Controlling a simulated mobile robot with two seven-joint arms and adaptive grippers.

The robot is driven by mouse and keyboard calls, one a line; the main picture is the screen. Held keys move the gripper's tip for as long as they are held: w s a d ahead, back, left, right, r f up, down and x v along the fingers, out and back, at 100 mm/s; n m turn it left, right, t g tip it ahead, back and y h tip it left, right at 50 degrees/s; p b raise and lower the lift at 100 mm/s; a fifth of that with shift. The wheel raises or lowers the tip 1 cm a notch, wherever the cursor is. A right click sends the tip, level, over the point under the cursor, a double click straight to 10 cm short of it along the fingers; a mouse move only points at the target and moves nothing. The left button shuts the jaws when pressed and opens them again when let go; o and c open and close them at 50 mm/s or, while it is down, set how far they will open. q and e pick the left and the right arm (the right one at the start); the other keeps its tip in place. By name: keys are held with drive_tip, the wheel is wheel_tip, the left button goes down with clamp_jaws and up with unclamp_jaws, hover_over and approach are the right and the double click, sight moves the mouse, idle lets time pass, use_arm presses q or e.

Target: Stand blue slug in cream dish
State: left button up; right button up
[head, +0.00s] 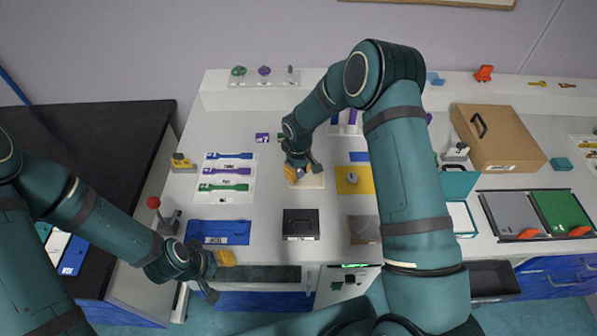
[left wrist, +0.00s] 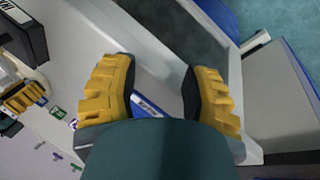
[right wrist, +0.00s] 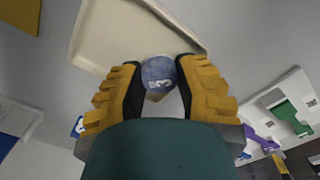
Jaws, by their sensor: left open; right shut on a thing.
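My right gripper (right wrist: 159,85) is shut on the blue slug (right wrist: 158,73), a short round grey-blue piece with white lettering, seen end-on in the right wrist view. The cream dish (right wrist: 92,40) is a shallow tray with a low rim, and the slug shows at its edge in that view. In the head view the right gripper (head: 298,174) is over the dish (head: 312,182) and hides the slug. I cannot tell whether the slug touches the dish. My left gripper (left wrist: 160,85) is open and empty; in the head view it hangs at the table's front edge (head: 214,276).
A yellow mat (head: 366,184) with a small metal part lies right of the dish. A black box (head: 300,223) stands in front of it.

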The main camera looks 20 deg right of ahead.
sight(299, 172)
drive_tip(key=shift+f, duration=0.3)
drive_tip(key=shift+f, duration=0.1)
drive_tip(key=shift+s+f+b, duration=0.3)
drive_tip(key=shift+f+b, duration=0.15)
drive_tip(key=shift+b, duration=0.05)
drive_tip(key=shift+s+d+f, duration=0.1)
drive_tip(key=shift+f, duration=0.05)
drive_tip(key=shift+c, duration=0.3)
drive_tip(key=o, duration=0.9)
drive_tip(key=shift+d+f, duration=0.1)
drive_tip(key=shift+w+r+p, duration=0.2)
drive_tip(key=shift+r+p, duration=0.2)
drive_tip(key=shift+r, duration=0.15)
drive_tip(key=r, duration=1.2)
drive_tip(key=shift+w+r, duration=0.25)
drive_tip(key=shift+r, duration=0.05)
